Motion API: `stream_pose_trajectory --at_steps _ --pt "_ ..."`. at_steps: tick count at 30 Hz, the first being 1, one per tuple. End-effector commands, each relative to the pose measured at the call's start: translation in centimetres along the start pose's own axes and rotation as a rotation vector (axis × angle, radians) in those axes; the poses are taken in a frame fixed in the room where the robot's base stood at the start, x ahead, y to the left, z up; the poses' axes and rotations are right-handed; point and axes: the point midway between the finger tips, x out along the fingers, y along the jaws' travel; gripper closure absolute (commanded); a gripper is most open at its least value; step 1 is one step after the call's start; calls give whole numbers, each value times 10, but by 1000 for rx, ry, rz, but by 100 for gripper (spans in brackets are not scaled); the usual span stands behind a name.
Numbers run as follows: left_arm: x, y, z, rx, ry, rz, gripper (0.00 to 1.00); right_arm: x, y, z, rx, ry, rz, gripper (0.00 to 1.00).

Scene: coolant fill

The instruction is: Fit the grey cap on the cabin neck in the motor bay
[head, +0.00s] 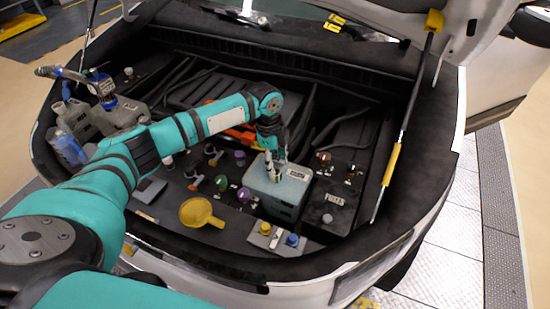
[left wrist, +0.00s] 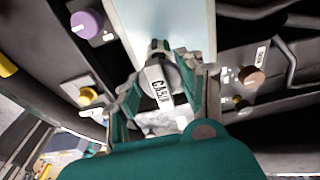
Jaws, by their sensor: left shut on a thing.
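My left gripper (head: 275,167) points down over the pale box (head: 287,188) in the motor bay, its tips close above or at the box top. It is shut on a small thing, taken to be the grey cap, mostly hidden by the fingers. In the left wrist view a pale strip lettered CABIN (left wrist: 159,88) shows between the fingers of the gripper (left wrist: 165,62). I cannot tell whether the strip is held or lies behind. The cabin neck is not clearly visible, nor whether the cap touches it. My right gripper is out of view.
A yellow funnel (head: 201,213) lies in front-left of the box. A plate with a yellow cap (head: 265,228) and a blue cap (head: 292,240) sits at the front edge. The fuse box (head: 327,210) is to the right. Purple (head: 244,194) and brown (head: 323,157) caps flank the box.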

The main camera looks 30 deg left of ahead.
Motion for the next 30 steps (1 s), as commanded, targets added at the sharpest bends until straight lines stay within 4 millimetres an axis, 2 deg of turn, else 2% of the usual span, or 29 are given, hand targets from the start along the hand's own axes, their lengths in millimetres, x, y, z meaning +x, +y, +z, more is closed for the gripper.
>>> stream_pose_trajectory --at_steps 9,30 --pt "2 0 0 0 0 0 86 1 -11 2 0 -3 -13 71" --pt "2 0 1 -1 0 0 86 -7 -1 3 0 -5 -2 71"
